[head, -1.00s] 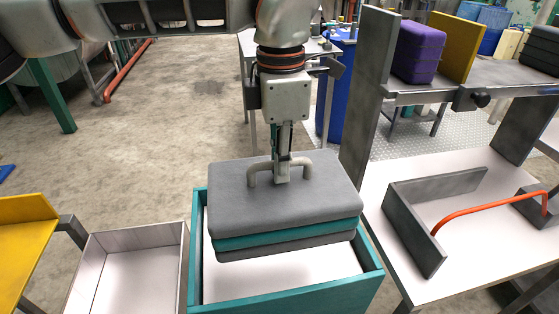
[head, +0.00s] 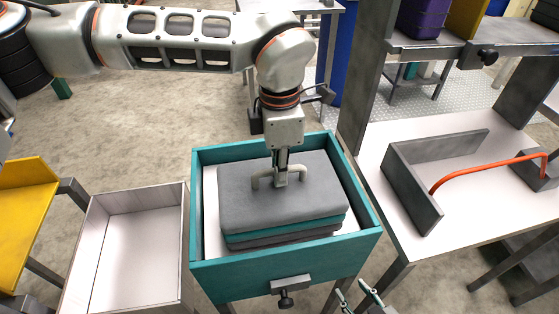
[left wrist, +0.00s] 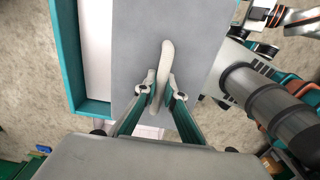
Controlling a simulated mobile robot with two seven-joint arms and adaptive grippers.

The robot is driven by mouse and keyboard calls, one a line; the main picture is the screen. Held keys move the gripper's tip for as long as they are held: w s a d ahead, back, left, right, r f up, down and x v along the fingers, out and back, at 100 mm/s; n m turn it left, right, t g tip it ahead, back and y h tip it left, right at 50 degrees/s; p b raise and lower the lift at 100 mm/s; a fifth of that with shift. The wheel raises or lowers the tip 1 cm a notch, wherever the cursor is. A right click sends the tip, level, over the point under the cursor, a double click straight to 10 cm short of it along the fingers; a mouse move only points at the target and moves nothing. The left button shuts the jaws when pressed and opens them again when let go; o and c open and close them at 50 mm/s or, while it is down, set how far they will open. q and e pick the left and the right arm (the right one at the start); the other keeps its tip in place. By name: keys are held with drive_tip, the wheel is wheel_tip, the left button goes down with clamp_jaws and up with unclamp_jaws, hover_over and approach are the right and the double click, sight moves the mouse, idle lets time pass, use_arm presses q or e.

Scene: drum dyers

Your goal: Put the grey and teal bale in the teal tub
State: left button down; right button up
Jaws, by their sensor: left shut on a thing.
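The grey and teal bale (head: 285,200) has grey layers around a teal band and a pale handle (head: 262,180) on top. It is level and inside the walls of the teal tub (head: 240,275); I cannot tell whether it touches the tub's floor. My left gripper (head: 283,182) is shut on the handle from above. The left wrist view shows its fingers (left wrist: 160,95) on both sides of the handle, with the bale's grey top (left wrist: 135,50) below. My right gripper (head: 358,298) shows only its fingertips at the bottom edge, spread apart and empty.
A white open box (head: 135,245) stands left of the tub, with a yellow tray (head: 25,215) beyond it. At right is a white table (head: 390,150) with a grey angled fence (head: 415,190) and an orange bar (head: 485,168). A purple bale (head: 420,18) sits on the shelf.

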use_arm(q)
wheel_tip(320, 180, down, 2)
drive_tip(key=shift+w+f, duration=0.1)
drive_tip(key=c, duration=2.5)
unclamp_jaws()
drive_tip(key=shift+f, duration=0.15)
drive_tip(key=shift+c, duration=0.2)
drive_tip(key=o, duration=0.4)
wheel_tip(320, 180, up, 12)
drive_tip(key=shift+r, duration=0.15)
